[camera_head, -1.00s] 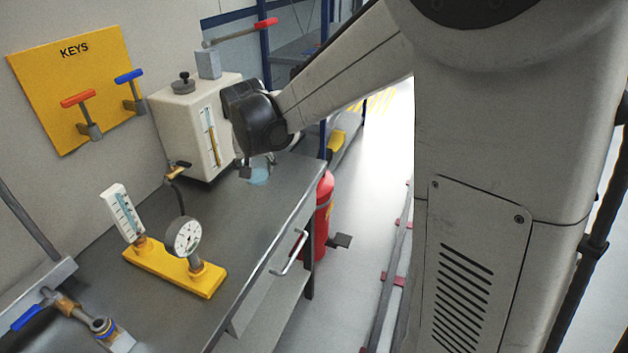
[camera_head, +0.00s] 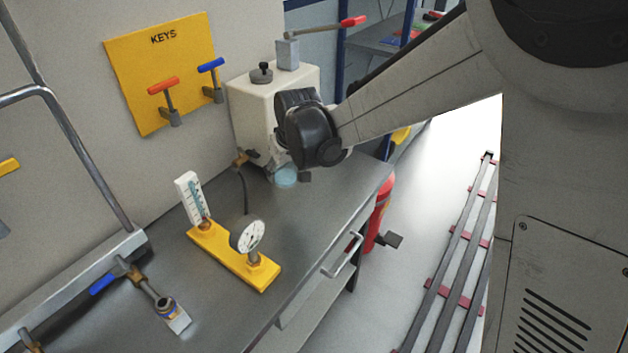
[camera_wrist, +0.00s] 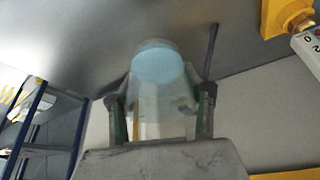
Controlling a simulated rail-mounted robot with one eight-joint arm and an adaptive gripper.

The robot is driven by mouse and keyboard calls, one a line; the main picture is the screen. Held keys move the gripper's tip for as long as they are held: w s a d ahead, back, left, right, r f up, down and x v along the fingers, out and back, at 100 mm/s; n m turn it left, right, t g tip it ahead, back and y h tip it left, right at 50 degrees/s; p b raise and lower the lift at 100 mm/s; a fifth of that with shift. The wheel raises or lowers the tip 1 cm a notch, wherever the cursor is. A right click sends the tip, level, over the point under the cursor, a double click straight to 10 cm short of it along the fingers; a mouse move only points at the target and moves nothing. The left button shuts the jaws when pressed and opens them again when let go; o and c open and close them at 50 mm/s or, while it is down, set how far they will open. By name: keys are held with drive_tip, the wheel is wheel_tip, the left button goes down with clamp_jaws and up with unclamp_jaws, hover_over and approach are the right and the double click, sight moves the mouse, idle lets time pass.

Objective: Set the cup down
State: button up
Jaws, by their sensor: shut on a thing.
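The cup (camera_wrist: 160,98) is clear, with a pale blue round area at its far end in the wrist view. The pale blue part also shows in the head view (camera_head: 285,177), low beside the white tank. My gripper (camera_wrist: 160,108) is shut on the cup, one finger on each side. In the head view my wrist hides most of the gripper and the cup's upper part. The cup is over the grey bench (camera_head: 325,205); I cannot tell whether it touches the top.
The white tank (camera_head: 245,105) with a brass tap (camera_head: 243,158) stands close by at the back. A yellow gauge stand (camera_head: 235,255) is nearer, and a valve fitting (camera_head: 150,290) lies at front left. A red extinguisher (camera_head: 379,215) stands beyond the bench edge.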

hover_over(310, 186)
drive_tip(key=s, duration=0.1)
drive_tip(key=f, duration=0.4)
drive_tip(key=d+f, duration=0.1)
drive_tip(key=f, duration=0.1)
drive_tip(key=shift+s+f, duration=0.1)
drive_tip(key=shift+f, duration=1.95)
drive_tip(key=shift+f, duration=0.2)
drive_tip(key=o, duration=1.2)
drive_tip(key=shift+r, duration=0.15)
